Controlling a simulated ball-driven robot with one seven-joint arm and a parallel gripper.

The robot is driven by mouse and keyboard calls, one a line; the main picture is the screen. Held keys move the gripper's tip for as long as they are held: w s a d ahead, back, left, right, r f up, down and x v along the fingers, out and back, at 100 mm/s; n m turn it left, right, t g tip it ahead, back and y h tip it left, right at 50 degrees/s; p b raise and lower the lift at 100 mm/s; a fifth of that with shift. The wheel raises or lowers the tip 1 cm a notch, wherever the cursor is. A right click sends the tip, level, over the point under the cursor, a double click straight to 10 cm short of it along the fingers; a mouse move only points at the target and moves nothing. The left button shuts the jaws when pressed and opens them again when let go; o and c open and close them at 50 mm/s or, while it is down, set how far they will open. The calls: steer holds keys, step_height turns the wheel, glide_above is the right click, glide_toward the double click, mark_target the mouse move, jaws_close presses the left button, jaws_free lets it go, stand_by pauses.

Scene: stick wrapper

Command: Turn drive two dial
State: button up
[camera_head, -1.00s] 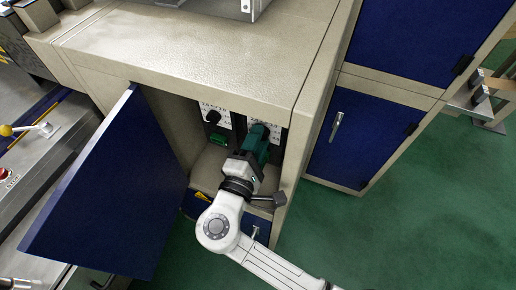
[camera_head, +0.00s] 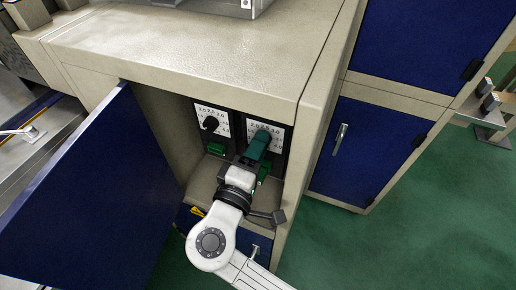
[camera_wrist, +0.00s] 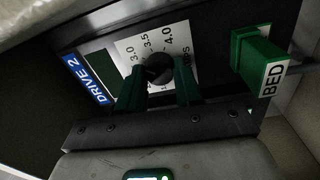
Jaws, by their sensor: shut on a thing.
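The drive two dial is a round black knob (camera_wrist: 159,69) on a white scale plate marked with numbers, beside a blue "DRIVE 2" label (camera_wrist: 88,80) in the wrist view. My gripper (camera_wrist: 158,80) has its green fingers on either side of this knob and is shut on it. In the head view my gripper (camera_head: 258,145) reaches into the open cabinet at the right-hand dial plate (camera_head: 266,130) and hides most of the knob. The exact dial reading is hard to tell.
The left dial (camera_head: 210,123) sits on its own white plate with a green block (camera_head: 216,149) below. A green block labelled "BED" (camera_wrist: 262,62) stands close to my gripper's right. The open blue door (camera_head: 100,190) stands left of my arm.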

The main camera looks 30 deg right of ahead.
steer(key=o, duration=1)
steer(key=shift+o, duration=0.2)
steer(key=shift+a, duration=0.1)
steer(key=v, duration=1)
steer(key=shift+s+a+b, duration=0.2)
steer(key=shift+a+b, duration=0.05)
steer(key=shift+b, duration=0.1)
steer(key=shift+f, duration=0.1)
